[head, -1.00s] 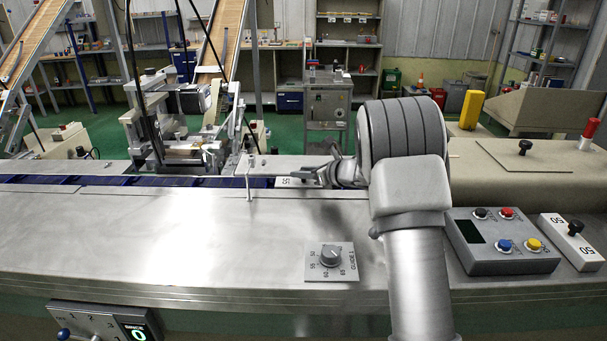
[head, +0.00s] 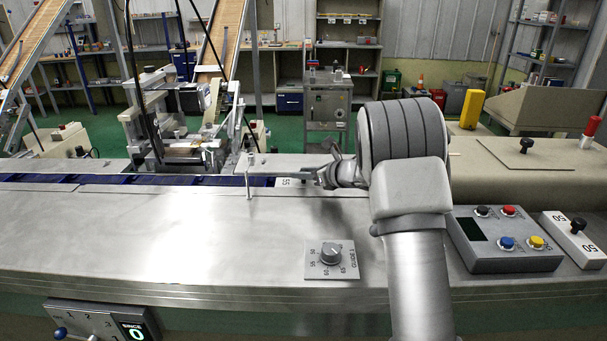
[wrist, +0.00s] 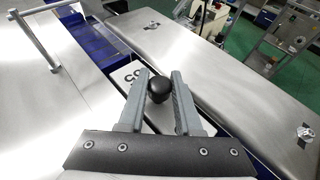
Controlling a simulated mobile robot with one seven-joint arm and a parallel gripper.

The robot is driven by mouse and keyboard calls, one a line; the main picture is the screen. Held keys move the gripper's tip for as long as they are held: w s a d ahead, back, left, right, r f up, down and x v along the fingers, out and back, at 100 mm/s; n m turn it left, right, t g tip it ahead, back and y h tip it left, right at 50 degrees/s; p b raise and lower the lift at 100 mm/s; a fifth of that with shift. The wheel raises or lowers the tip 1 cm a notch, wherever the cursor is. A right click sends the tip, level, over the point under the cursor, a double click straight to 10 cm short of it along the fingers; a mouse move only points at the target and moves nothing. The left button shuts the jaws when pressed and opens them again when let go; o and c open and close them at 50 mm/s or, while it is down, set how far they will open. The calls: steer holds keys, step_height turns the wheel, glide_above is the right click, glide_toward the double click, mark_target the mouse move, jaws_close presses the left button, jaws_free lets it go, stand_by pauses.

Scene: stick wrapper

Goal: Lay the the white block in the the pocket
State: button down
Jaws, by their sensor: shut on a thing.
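The white block (wrist: 129,73), marked 55 and topped by a black knob (wrist: 160,89), lies lengthwise along the channel at the end of the blue track. In the head view its marked end (head: 286,182) shows beside the track. My gripper (wrist: 161,75) has its two grey fingers on either side of the knob and is shut on the block by it. The pocket appears to be the slot (wrist: 240,158) in line with the track, between the two steel plates; the block and gripper cover much of it. I cannot tell whether the block rests fully down in it.
The blue track (head: 150,180) runs left along the bench. A thin steel post with a crossbar (head: 248,180) stands close left of the block. A white block marked 50 (head: 572,240) and a button box (head: 503,240) sit at the right. A dial (head: 331,257) is in front.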

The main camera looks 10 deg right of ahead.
steer(key=c, duration=0.5)
jaws_free()
steer(key=shift+d, duration=0.1)
